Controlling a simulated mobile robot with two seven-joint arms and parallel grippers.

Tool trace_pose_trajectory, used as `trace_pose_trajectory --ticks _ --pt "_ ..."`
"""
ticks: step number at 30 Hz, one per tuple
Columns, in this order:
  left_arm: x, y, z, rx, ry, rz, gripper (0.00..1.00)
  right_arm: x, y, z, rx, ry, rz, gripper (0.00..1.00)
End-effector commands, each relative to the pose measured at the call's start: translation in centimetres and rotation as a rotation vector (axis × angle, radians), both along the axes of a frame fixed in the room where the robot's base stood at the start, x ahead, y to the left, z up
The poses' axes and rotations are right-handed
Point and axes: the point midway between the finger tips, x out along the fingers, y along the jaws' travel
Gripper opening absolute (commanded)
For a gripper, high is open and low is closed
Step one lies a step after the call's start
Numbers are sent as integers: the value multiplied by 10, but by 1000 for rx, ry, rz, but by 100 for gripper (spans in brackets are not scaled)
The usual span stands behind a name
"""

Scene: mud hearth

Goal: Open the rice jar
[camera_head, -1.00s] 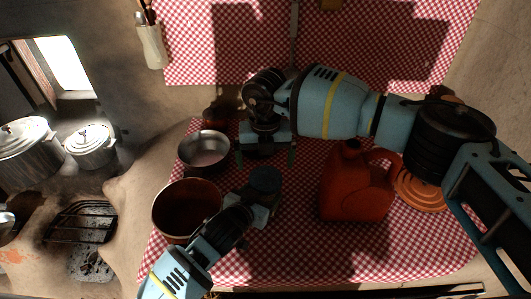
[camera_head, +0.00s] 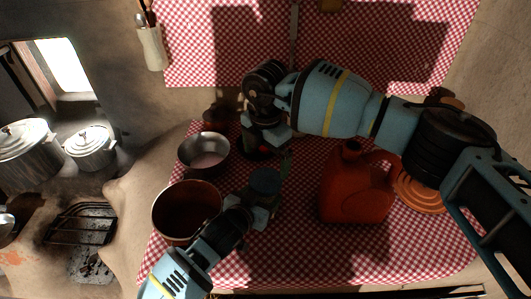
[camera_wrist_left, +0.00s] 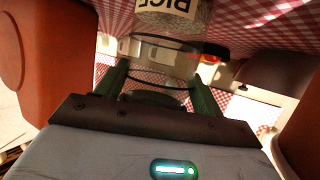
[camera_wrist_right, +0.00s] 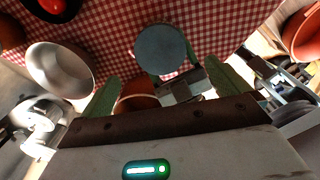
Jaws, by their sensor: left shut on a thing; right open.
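The rice jar shows in the left wrist view as a clear glass jar (camera_wrist_left: 150,55) with a white "RICE" label (camera_wrist_left: 168,5). Its round grey-blue lid (camera_head: 265,180) is on top in the head view and also shows in the right wrist view (camera_wrist_right: 161,49). My left gripper (camera_head: 262,205) is shut on the jar's side, below the lid; its fingers flank the glass in the left wrist view (camera_wrist_left: 160,88). My right gripper (camera_head: 270,150) is open and empty, just behind and above the lid. In the right wrist view its fingers (camera_wrist_right: 162,88) are apart, with the lid beyond them.
A red jug (camera_head: 352,190) stands right of the jar. A brown pot (camera_head: 187,210) and a metal bowl (camera_head: 204,152) stand to the left. A dark dish with something red (camera_wrist_right: 53,6) is near the bowl. The checkered cloth (camera_head: 300,255) is clear in front.

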Motion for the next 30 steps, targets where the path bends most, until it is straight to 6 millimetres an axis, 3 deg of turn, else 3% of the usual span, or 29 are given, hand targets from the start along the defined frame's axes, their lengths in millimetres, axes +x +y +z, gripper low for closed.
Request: trace_pose_trajectory --ticks 15,28,30 --pt "0 0 0 0 -1 0 4 -1 0 -66 -1 2 1 100" --pt "0 0 0 -1 -1 -1 4 0 0 -76 0 0 2 100" --pt "0 0 0 -1 -1 -1 4 0 0 -76 -1 1 2 93"
